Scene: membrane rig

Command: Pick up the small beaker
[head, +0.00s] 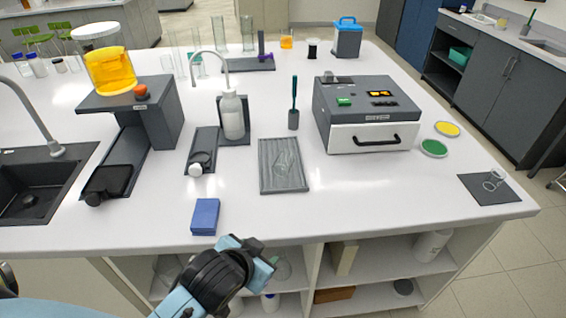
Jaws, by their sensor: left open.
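A small clear glass vessel (494,179), which looks like the small beaker, is on a dark square mat (483,196) at the table's right front corner. Its outline is faint, and I cannot tell whether it stands upright or tilted. My left gripper (256,257) is open at the bottom centre, by the table's front edge, far to the left of the vessel. Nothing shows between its fingers. My right gripper is not in view.
A blue box (205,216) lies near the front edge, close to my left gripper. A grey tray (269,184), a drawer instrument (368,118) and green (434,148) and yellow (447,129) discs stand farther back. The tabletop between tray and mat is clear.

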